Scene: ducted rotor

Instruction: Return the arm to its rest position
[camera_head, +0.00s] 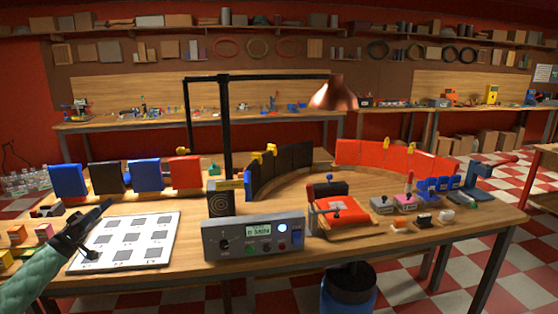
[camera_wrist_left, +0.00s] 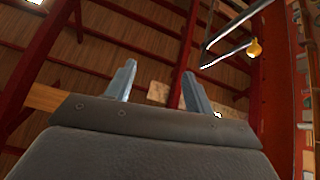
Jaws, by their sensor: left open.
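My left arm comes in from the left edge, and my left gripper (camera_head: 88,231) is in front of the white marked board (camera_head: 166,250). It covers part of the board's left side; I cannot tell its height above the table. In the left wrist view the two fingers of the left gripper (camera_wrist_left: 159,72) stand apart with nothing between them. That view looks up at the ceiling beams. My right gripper is not in view.
The workbench (camera_head: 400,243) holds a grey control box (camera_head: 253,237), a red clamp block (camera_head: 340,216) and curved black and red panels. A black post (camera_head: 227,130) carries a copper lamp (camera_head: 334,94). Blue, black and red blocks stand behind the board. Small coloured blocks lie at the left edge.

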